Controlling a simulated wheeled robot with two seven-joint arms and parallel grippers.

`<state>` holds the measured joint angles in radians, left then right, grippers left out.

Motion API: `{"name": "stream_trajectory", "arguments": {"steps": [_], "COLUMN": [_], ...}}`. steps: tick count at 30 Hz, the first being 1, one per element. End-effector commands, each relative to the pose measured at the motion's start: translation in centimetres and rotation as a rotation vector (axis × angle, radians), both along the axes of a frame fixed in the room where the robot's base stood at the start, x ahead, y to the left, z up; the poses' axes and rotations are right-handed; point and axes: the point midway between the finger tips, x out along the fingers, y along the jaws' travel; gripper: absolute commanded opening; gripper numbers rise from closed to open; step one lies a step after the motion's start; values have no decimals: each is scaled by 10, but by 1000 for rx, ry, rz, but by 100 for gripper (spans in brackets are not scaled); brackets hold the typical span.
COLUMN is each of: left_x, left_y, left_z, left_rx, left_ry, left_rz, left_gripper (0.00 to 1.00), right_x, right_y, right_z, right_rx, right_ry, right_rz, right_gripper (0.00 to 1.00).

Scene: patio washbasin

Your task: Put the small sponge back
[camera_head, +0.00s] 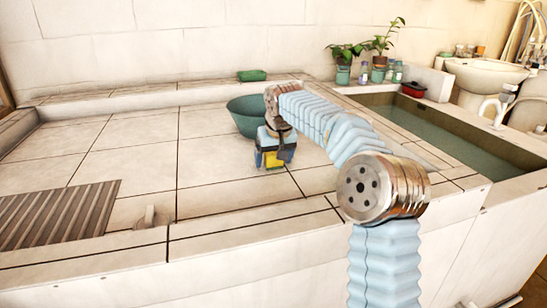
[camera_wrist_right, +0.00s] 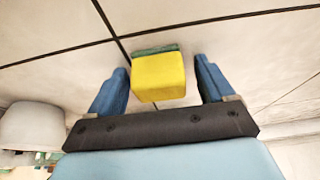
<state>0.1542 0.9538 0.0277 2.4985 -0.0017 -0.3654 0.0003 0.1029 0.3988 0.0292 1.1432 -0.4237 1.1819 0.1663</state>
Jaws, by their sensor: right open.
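The small sponge (camera_wrist_right: 158,78) is yellow with a green layer along its far side. In the wrist view it sits between the two blue fingers of my right gripper (camera_wrist_right: 160,72), with a visible gap on either side. In the head view the sponge (camera_head: 273,160) shows as a yellow patch at the fingers of the right gripper (camera_head: 271,163), low over the tiled floor of the basin. The right gripper is open around the sponge. I cannot tell whether the sponge rests on the tiles. My left gripper is not in view.
A teal bowl (camera_head: 243,118) stands just behind the right gripper. A green dish-like object (camera_head: 252,75) lies on the back ledge. A red dish (camera_head: 413,89) sits by the water trough (camera_head: 450,130). A ribbed grey panel (camera_head: 57,215) lies at left. Tiles left of the gripper are clear.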

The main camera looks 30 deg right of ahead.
Motion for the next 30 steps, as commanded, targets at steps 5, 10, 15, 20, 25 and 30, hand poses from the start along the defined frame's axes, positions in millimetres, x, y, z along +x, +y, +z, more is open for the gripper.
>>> {"name": "stream_trajectory", "arguments": {"steps": [5, 10, 15, 20, 25, 30], "left_x": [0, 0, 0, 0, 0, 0], "left_y": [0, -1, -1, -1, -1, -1], "left_z": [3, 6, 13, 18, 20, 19], "left_rx": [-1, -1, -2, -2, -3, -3], "left_ry": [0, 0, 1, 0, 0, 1], "left_rz": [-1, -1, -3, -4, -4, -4], "left_gripper": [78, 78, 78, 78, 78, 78], "right_x": [-1, -11, -26, -38, -44, -45], "right_y": [0, 3, 7, 9, 10, 11], "right_z": [6, 33, 72, 99, 112, 114], "right_rx": [-1, -1, 0, -1, -1, -1], "right_ry": [-1, -3, -4, -2, 0, 1], "right_rz": [-1, 0, 1, 1, 0, 0], "right_gripper": [82, 82, 82, 82, 82, 82]}}
